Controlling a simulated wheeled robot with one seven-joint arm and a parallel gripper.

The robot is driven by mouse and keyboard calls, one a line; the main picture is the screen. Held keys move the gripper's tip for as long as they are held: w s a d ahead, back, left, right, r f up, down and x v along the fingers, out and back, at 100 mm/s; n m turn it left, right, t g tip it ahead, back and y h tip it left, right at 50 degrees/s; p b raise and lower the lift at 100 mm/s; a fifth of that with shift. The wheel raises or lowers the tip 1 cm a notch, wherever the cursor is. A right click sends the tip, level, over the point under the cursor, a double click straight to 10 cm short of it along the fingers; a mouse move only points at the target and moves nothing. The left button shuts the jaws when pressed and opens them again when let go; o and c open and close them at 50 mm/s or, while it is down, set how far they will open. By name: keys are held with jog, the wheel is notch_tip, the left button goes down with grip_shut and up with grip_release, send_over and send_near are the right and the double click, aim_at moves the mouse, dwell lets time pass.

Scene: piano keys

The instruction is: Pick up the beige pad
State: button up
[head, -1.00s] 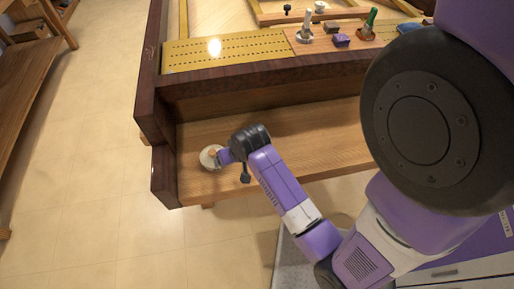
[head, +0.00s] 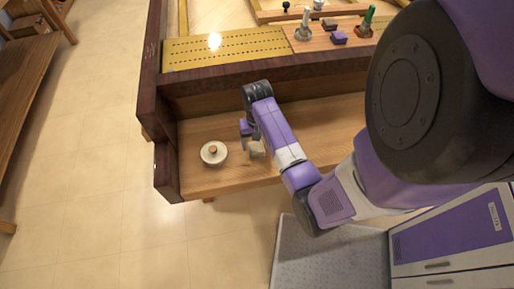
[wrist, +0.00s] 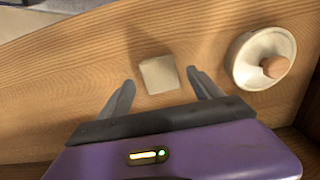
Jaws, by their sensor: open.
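The beige pad (wrist: 158,75) is a small pale block lying on the wooden shelf of the piano frame. In the wrist view it lies ahead of my gripper (wrist: 160,90), between the lines of the two open fingers and apart from both. In the head view the pad (head: 257,149) shows just right of my gripper (head: 249,138), partly hidden by the arm. The gripper is open and empty, above the shelf.
A round cream dish with a brown knob (head: 213,153) sits on the shelf to the left; it also shows in the wrist view (wrist: 263,60). A dark wooden rail (head: 240,78) rises behind the shelf. Tools and small blocks (head: 339,37) stand beyond it.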

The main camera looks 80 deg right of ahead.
jog(key=shift+f, duration=1.05)
jog(key=c, duration=1.4)
jog(key=shift+r, duration=0.15)
jog(key=shift+c, duration=0.2)
